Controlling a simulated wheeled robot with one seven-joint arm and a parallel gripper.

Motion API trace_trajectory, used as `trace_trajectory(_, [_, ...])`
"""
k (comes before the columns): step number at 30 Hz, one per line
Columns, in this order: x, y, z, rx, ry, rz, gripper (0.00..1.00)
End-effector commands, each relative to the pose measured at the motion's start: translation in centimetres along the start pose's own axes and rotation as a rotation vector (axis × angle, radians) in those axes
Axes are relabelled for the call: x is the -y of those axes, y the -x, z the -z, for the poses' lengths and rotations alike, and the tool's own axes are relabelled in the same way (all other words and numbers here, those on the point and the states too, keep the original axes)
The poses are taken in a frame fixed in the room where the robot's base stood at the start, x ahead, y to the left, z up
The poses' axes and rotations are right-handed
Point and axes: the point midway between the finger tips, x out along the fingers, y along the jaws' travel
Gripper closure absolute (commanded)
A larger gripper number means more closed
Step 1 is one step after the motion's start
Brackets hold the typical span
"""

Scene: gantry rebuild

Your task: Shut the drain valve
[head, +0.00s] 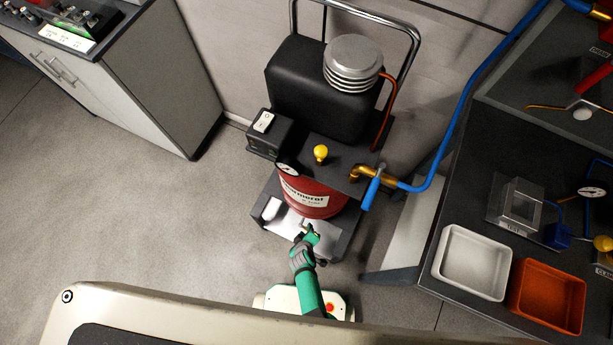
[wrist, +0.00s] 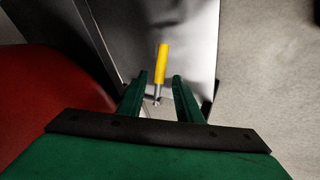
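The drain valve's yellow lever (wrist: 162,64) with its metal stem shows in the wrist view, just beyond my fingertips and roughly in line with the gap between them. My gripper (wrist: 160,90) has its two green fingers apart, with nothing clamped between them. In the head view my gripper (head: 312,229) is low at the front of the compressor, just below the red tank (head: 311,197). There the lever is mostly hidden by my gripper and too small to make out. I cannot tell whether the fingers touch the stem.
A blue-handled brass valve (head: 372,187) and a yellow knob (head: 320,152) sit higher on the compressor. The grey base tray (head: 343,235) surrounds my gripper. A dark bench with a white bin (head: 472,262) and an orange bin (head: 547,296) stands right. Floor at left is clear.

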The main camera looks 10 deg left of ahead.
Motion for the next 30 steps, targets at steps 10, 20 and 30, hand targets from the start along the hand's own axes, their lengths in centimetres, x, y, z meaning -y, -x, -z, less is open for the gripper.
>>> trace_trajectory(10, [-0.1, -2.7, 0.0, 0.001, 0.0, -0.001, 0.68])
trace_trajectory(20, [0.0, -2.9, 0.0, 0.0, -0.001, -0.001, 0.68])
trace_trajectory(30, [-0.1, -2.9, 0.0, 0.0, -0.001, -0.001, 1.0])
